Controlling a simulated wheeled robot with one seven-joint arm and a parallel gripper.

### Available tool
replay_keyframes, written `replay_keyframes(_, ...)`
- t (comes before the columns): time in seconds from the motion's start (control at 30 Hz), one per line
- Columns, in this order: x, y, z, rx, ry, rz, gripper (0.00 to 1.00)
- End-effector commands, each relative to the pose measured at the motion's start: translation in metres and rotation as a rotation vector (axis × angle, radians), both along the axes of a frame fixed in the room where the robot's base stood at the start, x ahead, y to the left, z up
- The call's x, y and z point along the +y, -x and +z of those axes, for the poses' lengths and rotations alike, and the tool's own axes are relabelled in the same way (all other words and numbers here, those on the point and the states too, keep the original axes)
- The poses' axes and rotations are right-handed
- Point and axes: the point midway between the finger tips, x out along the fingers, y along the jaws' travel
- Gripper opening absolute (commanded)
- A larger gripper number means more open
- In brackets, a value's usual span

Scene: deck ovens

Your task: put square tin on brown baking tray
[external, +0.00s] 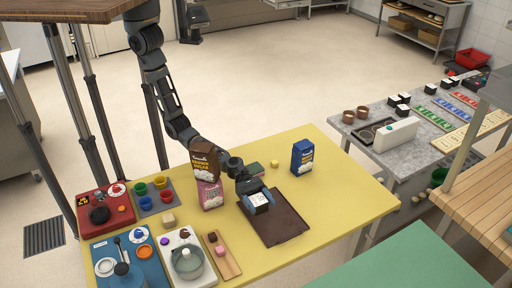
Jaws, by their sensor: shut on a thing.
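The brown baking tray (283,229) lies flat on the yellow table, a dark brown rectangle set at an angle. My gripper (257,196) is over the tray's back left part and is shut on a small, pale, box-like thing, which I take to be the square tin (260,201). The fingers hide part of its sides. I cannot tell whether the tin touches the tray or hangs just above it.
A blue bag (302,157) stands behind the tray at right. The yellow table's right side is clear.

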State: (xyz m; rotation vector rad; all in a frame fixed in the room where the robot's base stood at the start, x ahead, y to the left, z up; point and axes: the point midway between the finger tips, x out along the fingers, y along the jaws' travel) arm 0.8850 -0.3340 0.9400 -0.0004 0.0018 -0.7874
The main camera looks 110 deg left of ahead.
Motion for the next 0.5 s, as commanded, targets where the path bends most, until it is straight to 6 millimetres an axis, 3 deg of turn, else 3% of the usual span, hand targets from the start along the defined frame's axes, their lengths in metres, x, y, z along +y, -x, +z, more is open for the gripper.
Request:
replay_keyframes(0.03, 0.0, 0.0, -0.012, 0.0, 0.001, 0.0, 0.29)
replay_keyframes(0.5, 0.0, 0.0, -0.056, -0.001, 0.001, 0.001, 0.29)
